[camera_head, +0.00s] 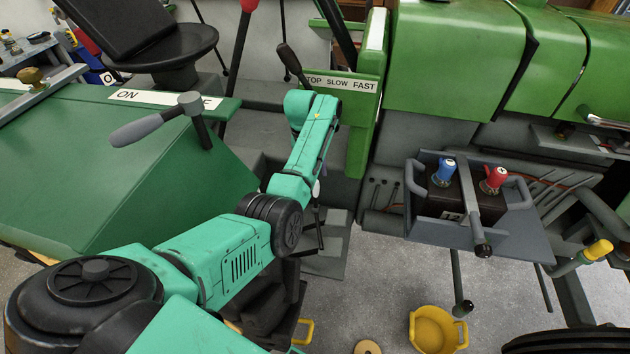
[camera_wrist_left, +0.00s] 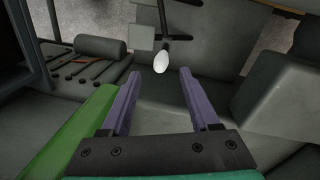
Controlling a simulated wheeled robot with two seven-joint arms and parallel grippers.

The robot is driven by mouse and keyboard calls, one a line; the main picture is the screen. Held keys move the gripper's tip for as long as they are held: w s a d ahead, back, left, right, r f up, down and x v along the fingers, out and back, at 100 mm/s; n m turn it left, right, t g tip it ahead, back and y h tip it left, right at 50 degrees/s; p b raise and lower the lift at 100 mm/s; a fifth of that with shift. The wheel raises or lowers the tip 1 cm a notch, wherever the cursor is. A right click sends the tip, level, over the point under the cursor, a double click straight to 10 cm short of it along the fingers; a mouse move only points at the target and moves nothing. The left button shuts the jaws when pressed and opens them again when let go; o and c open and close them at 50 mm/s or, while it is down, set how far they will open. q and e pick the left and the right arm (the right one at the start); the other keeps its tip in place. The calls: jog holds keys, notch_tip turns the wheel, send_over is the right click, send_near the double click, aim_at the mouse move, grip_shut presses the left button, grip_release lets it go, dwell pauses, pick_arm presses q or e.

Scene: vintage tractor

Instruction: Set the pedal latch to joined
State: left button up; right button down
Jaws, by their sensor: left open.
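A small white knob (camera_wrist_left: 161,62) on a thin dark stem shows just beyond my fingertips in the left wrist view. It also shows as a white tip (camera_head: 316,188) below my arm in the head view. I cannot tell for certain whether this is the pedal latch, and no label marks it. Grey plates like pedals (camera_wrist_left: 98,45) lie left of the stem. My left gripper (camera_wrist_left: 160,73) has its two purple fingers apart and points down at the knob, which lies between their line and slightly ahead. Nothing is held. My right gripper is not in view.
A green panel edge (camera_wrist_left: 75,135) runs close along the left finger, and a grey block (camera_wrist_left: 280,95) stands to the right. A speed quadrant (camera_head: 340,84) with a lever is above my arm. A battery tray (camera_head: 520,240) stands right, a yellow bucket (camera_head: 437,330) on the floor.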

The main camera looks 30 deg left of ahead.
aim_at(315, 195)
pick_arm(q)
jog(key=f, duration=0.7)
jog(key=shift+w+d+b, duration=0.25)
jog(key=shift+b, duration=0.15)
grip_shut()
dwell(0.8)
